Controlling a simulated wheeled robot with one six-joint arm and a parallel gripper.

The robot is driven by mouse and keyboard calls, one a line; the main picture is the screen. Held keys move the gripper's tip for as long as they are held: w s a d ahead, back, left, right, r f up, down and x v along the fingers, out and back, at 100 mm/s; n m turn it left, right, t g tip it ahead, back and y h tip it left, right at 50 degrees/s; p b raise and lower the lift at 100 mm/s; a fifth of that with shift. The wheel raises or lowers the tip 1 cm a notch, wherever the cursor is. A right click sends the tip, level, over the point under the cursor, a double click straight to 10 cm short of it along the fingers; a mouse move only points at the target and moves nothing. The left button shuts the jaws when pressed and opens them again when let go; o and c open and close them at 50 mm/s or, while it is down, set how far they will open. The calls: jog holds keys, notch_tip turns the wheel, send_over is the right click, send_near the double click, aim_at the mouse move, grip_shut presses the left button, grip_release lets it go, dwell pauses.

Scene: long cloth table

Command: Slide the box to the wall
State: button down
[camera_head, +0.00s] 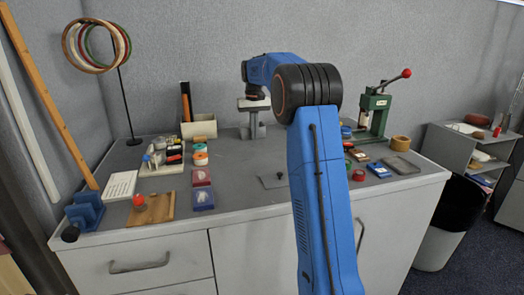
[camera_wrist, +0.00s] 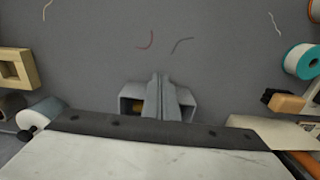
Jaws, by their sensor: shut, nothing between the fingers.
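A cream open-topped box (camera_head: 199,126) stands at the back left of the table, close to the grey wall (camera_head: 200,60). Whether it touches the wall cannot be told. A dark and orange upright item rises from its left end. My gripper (camera_head: 254,136) points down to the right of this box, apart from it, near the back of the table. In the wrist view my gripper's grey fingers (camera_wrist: 160,80) are together with nothing between them. A cream panel at the lower right of that view may be part of the box; most of it is cut off.
Tape rolls (camera_head: 200,158) and several small items lie left of my gripper. A ring stand (camera_head: 128,95) stands at the left, a green press (camera_head: 374,112) at the right. My arm hides part of the right half.

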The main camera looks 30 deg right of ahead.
jog(key=shift+w, duration=0.15)
jog(key=shift+w+d, duration=0.25)
jog(key=shift+w, duration=0.55)
jog(key=shift+w+d, duration=0.3)
jog(key=shift+w, duration=0.45)
jog(key=shift+w+d, duration=0.25)
jog(key=shift+w, duration=0.55)
jog(key=shift+s, duration=0.15)
jog(key=shift+s+a, duration=0.35)
jog(key=shift+s, duration=0.55)
jog(key=shift+r, duration=0.1)
notch_tip(320, 180, up, 9)
dwell(0.4)
